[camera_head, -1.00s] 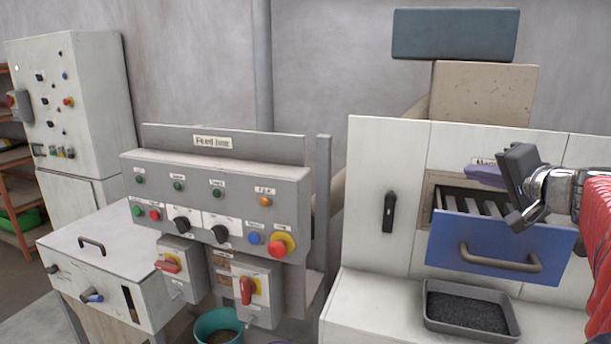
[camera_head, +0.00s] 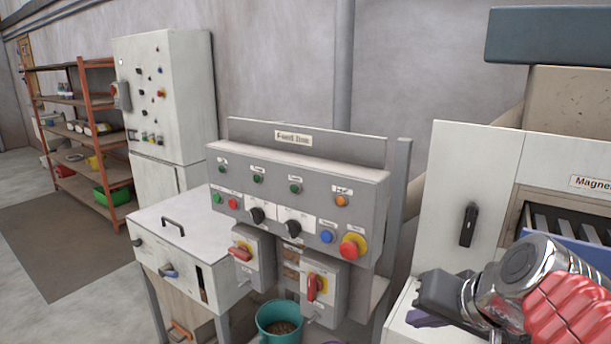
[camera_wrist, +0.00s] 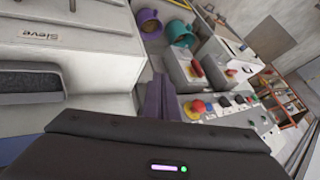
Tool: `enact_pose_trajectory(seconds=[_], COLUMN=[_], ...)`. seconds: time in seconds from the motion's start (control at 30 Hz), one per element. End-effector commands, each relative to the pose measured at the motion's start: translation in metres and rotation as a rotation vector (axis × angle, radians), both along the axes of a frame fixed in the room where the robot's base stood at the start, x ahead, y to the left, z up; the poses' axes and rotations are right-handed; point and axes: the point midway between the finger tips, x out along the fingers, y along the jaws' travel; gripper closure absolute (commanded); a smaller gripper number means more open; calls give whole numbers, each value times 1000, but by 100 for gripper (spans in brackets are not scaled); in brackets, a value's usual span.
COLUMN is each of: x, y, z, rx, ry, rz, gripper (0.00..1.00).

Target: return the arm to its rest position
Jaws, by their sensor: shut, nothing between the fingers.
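My gripper (camera_head: 427,318) is at the lower right of the head view, in front of the white magnet cabinet (camera_head: 465,185). Its purple fingers point left and down and are partly cut off by dark gripper body and the frame's lower part. In the wrist view the purple fingers (camera_wrist: 160,97) are together with nothing between them. My red-sleeved arm is bent at the right edge of the head view. The arm is held in the air, apart from the panel.
The feed line panel (camera_head: 300,195) with buttons and red-handled switches stands left of my gripper. A teal bucket (camera_head: 280,322) is below it. The magnet drawer (camera_head: 588,252) is partly hidden by my arm. A shelf (camera_head: 85,140) stands far left; open floor lies before it.

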Motion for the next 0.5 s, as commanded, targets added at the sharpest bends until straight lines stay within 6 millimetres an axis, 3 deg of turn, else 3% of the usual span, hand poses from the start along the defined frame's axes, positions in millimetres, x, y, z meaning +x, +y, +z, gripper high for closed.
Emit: enact_pose_trajectory(seconds=[0.2,0.5], x=[-46,-90], y=[27,33], z=[-37,-73], rx=[-156,-352], ry=[79,129], rz=[127,250], gripper=[100,100])
